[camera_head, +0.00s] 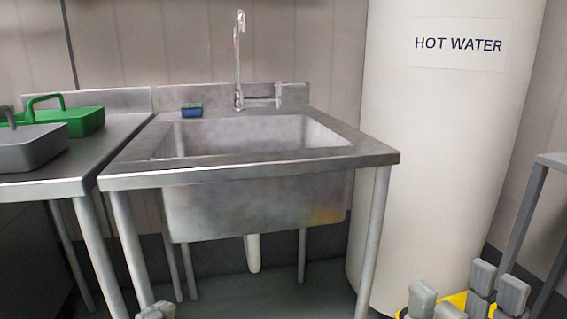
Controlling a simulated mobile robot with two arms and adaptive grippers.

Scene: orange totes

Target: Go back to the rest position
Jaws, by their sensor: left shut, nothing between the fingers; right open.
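My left gripper (157,311) shows only as small grey fingertips at the bottom edge, left of centre. They are close together and shut, with nothing seen between them. My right gripper (467,296) shows as grey finger pads at the bottom right. Its pads stand apart, open, with nothing held. Both grippers are low, in front of the sink and the white tank, and touch nothing that I can see. The rest of both arms is out of view.
A steel sink (240,165) with a tap (239,60) and a blue sponge (191,110) stands ahead. A counter at left holds green (85,121) and grey (30,147) caddies. A HOT WATER tank (440,150) stands right. A yellow object (458,300) is partly hidden behind my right fingers.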

